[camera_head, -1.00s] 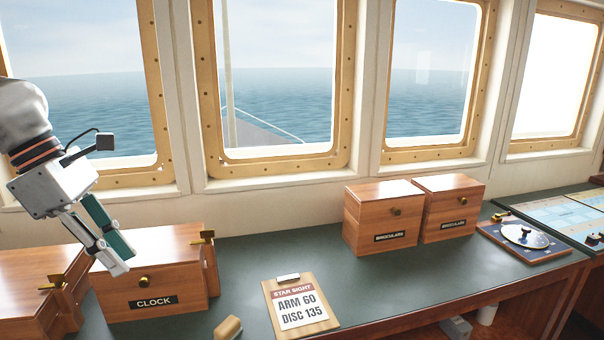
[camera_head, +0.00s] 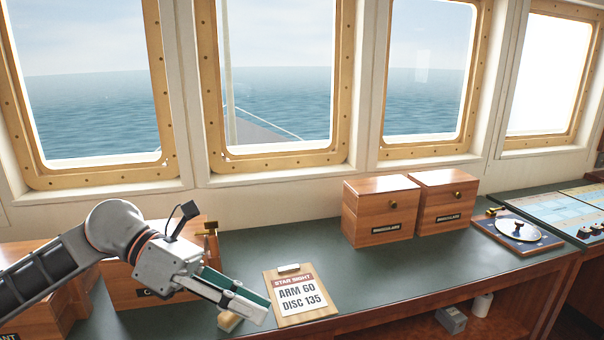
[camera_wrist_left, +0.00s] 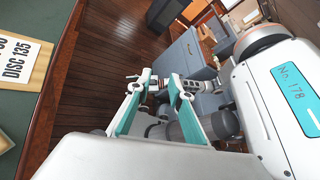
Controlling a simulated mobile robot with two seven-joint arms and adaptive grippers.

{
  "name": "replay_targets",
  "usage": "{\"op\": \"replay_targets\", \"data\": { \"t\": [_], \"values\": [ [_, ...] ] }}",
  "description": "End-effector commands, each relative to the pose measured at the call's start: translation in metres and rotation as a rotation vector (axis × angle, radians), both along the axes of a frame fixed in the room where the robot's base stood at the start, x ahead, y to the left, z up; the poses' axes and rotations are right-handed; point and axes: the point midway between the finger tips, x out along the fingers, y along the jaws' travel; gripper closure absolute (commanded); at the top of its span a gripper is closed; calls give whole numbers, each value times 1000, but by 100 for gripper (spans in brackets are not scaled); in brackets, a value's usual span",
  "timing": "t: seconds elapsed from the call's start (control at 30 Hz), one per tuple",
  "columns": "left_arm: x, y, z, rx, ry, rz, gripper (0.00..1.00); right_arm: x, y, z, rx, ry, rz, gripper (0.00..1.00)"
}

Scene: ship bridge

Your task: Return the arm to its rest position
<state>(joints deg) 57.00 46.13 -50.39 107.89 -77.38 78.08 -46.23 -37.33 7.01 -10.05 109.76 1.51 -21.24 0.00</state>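My left arm comes in from the left in the head view, low in front of the clock box (camera_head: 125,290), and hides part of its label. My left gripper (camera_head: 255,308) points down to the right, near the left edge of the clipboard (camera_head: 307,318). In the left wrist view its two teal-lined fingers (camera_wrist_left: 160,80) stand apart with nothing held between them. Parts of my own body show beyond the fingers there. My right gripper is in neither view.
A pale wooden block (camera_head: 228,322) lies under the left gripper, partly hidden. Two binoculars boxes (camera_head: 380,215) (camera_head: 445,205) stand by the windows. A disc instrument (camera_head: 517,230) sits at the right. The green counter (camera_head: 400,265) is clear between clipboard and boxes.

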Motion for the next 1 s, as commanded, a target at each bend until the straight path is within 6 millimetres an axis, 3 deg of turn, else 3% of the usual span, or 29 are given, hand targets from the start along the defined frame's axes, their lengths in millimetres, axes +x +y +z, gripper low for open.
{"op": "replay_targets", "data": {
  "t": [0.1,0.27,0.43,0.57,0.67,0.8,0.87,1.0],
  "values": [
    [-5,-32,0,-193,171,59,79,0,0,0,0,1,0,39],
    [5,-55,5,-436,421,183,79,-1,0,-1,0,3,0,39],
    [32,-53,-6,-674,723,364,79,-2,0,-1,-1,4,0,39],
    [57,-36,-34,-837,972,531,79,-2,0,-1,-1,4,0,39],
    [73,-16,-70,-951,1172,675,79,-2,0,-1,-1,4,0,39],
    [84,20,-143,-1091,1457,903,79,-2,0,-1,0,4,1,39],
    [81,37,-180,-1144,1578,1010,79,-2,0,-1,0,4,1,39],
    [57,73,-267,-1240,1832,1249,79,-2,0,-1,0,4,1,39]
  ]
}}
